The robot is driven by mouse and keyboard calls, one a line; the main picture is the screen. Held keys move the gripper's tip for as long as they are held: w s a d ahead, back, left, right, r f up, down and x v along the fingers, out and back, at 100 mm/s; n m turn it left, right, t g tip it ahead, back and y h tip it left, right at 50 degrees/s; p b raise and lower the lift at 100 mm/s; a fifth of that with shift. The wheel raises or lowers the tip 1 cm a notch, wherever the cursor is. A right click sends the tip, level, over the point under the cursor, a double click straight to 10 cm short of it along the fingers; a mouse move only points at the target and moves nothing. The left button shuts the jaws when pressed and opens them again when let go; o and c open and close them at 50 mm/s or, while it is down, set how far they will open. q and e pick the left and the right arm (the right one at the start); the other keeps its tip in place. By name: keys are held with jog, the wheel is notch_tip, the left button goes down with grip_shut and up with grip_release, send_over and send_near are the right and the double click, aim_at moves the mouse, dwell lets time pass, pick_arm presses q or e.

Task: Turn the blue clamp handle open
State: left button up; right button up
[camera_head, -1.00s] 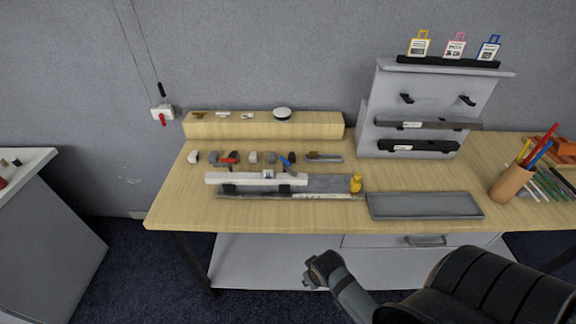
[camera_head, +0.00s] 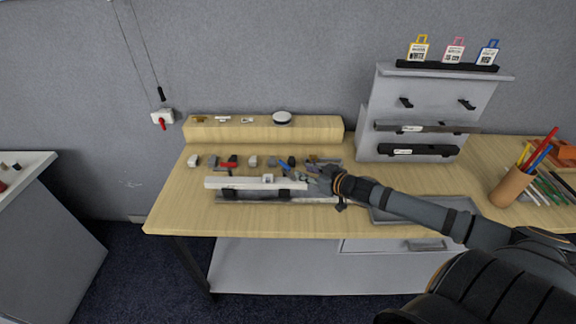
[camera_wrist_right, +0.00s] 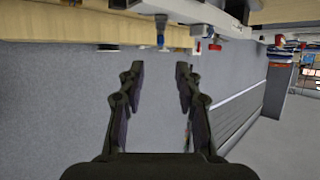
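The blue clamp handle (camera_head: 286,164) is small and sits in the row of clamps at the back of the wooden table, right of a red-handled clamp (camera_head: 230,162). My right gripper (camera_head: 316,179) is over the table, a little right of and nearer than the blue handle, apparently apart from it. In the right wrist view its two fingers (camera_wrist_right: 158,75) are spread with nothing between them. A small blue piece (camera_wrist_right: 161,40) shows beyond the fingertips there; I cannot tell for sure that it is the handle. My left gripper is not in view.
A white rail (camera_head: 240,183) lies in front of the clamps. A wooden block (camera_head: 250,131) with small parts stands behind them. A grey tray (camera_head: 440,214) lies under my right arm. A grey rack (camera_head: 425,110) and a pen cup (camera_head: 512,184) stand at the right.

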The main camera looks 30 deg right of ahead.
aim_at(285, 164)
jog(key=b+x, duration=0.3)
jog(key=b, duration=0.3)
jog(key=shift+w+f, duration=0.15)
jog(key=shift+w, duration=0.05)
jog(key=x, duration=0.4)
jog(key=b+x, duration=0.1)
jog(key=x, duration=0.2)
jog(key=shift+w+a+r, duration=0.1)
jog(key=shift+r, duration=0.2)
grip_shut()
